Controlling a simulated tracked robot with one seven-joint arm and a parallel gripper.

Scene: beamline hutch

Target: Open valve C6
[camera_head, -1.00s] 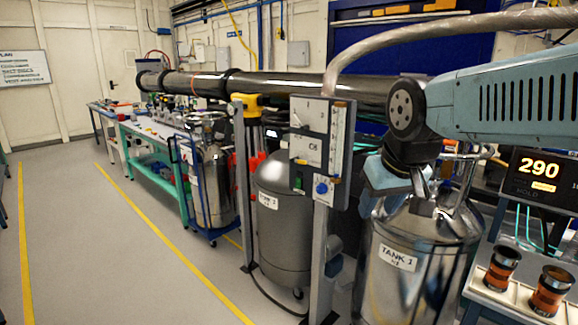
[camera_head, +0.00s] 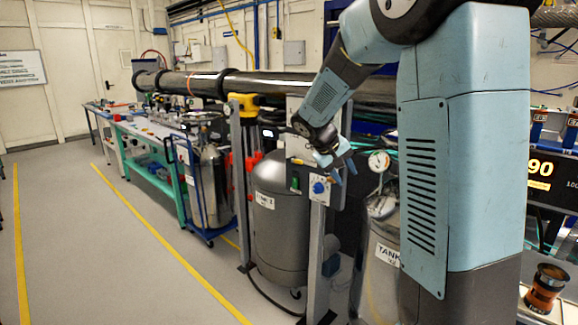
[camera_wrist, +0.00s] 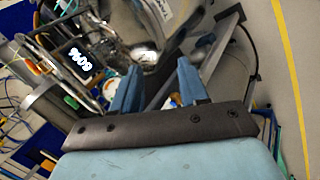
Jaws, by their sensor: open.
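The valve panel (camera_head: 294,150) stands on a grey post in the head view, partly hidden by my arm; the C6 label cannot be read now. A blue knob (camera_head: 318,188) on a white plate sits low on it, with a green switch (camera_head: 295,183) to its left. My gripper (camera_head: 339,178) is open and empty, in front of the panel in the picture, above and right of the blue knob. In the wrist view my two blue fingers (camera_wrist: 157,80) are spread apart. A small white and blue part shows between them, too unclear to name.
Tank 2 (camera_head: 280,232) stands left of the post and Tank 1 (camera_head: 385,262) to its right, with a pressure gauge (camera_head: 379,161) above it. A long dark pipe (camera_head: 270,83) runs behind. Clear floor (camera_head: 130,255) lies at left.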

